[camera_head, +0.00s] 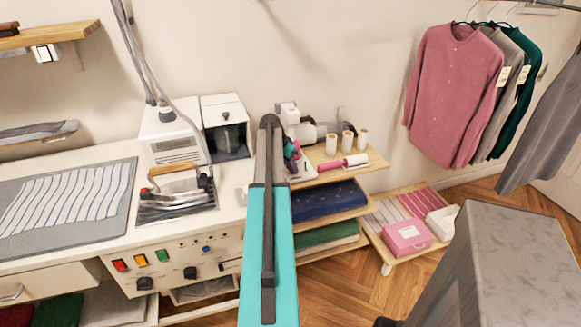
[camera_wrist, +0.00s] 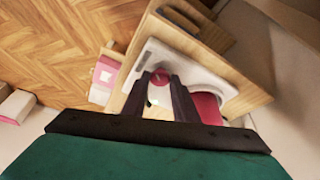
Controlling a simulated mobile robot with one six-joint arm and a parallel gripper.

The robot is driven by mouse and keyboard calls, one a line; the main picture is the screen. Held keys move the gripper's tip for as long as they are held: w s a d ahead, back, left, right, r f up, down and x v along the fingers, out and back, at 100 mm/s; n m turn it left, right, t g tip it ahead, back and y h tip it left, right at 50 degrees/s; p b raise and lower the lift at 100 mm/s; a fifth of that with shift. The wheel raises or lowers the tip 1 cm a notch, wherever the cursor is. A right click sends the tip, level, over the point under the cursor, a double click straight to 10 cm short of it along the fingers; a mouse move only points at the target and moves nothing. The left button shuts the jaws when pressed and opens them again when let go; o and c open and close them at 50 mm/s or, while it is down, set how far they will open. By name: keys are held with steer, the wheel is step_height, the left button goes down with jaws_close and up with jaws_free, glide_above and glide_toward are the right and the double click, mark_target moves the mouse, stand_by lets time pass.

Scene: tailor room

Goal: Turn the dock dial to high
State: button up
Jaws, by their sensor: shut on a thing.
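In the wrist view, a white dock (camera_wrist: 203,82) sits on a wooden shelf (camera_wrist: 247,92). A small round red dial (camera_wrist: 160,77) shows on the dock between the two dark fingers of my gripper (camera_wrist: 160,90). My gripper is shut on the dial, with a finger on each side. The dial's marks and setting cannot be read. In the head view my teal arm covers part of this spot.
A pink-handled roller (camera_head: 343,163) and several white spools (camera_head: 347,140) stand right of the dock. Folded cloth fills the shelves below. A pink box (camera_head: 408,238) lies on a low shelf. Left, an iron (camera_head: 178,186) rests on the white bench. A grey stand occupies the right foreground.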

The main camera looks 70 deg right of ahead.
steer(key=shift+s+a+n, duration=0.1)
steer(key=shift+s+n, duration=0.05)
steer(key=shift+n, duration=0.25)
steer(key=shift+s+n+t+h+b, duration=0.2)
steer(key=shift+n+t+h+b, duration=0.3)
steer(key=shift+n, duration=0.9)
steer(key=n, duration=0.1)
steer(key=n+t, duration=0.1)
steer(key=n, duration=0.2)
steer(key=shift+s+t, duration=0.25)
steer(key=shift+t, duration=0.15)
steer(key=n, duration=0.2)
steer(key=n+t+y, duration=0.1)
steer(key=n, duration=0.1)
steer(key=shift+s+n+t, duration=0.2)
steer(key=shift+n+t, duration=0.1)
steer(key=shift+s+d+n+t+y, duration=0.15)
steer(key=shift+n+t+y, duration=0.1)
steer(key=shift+n, duration=0.65)
steer(key=shift+d+n+t+y, duration=0.1)
steer(key=shift+n+t+y, duration=0.15)
steer(key=shift+n, duration=0.65)
steer(key=shift+b, duration=0.3)
steer(key=o, duration=1.1)
steer(key=shift+c, duration=0.2)
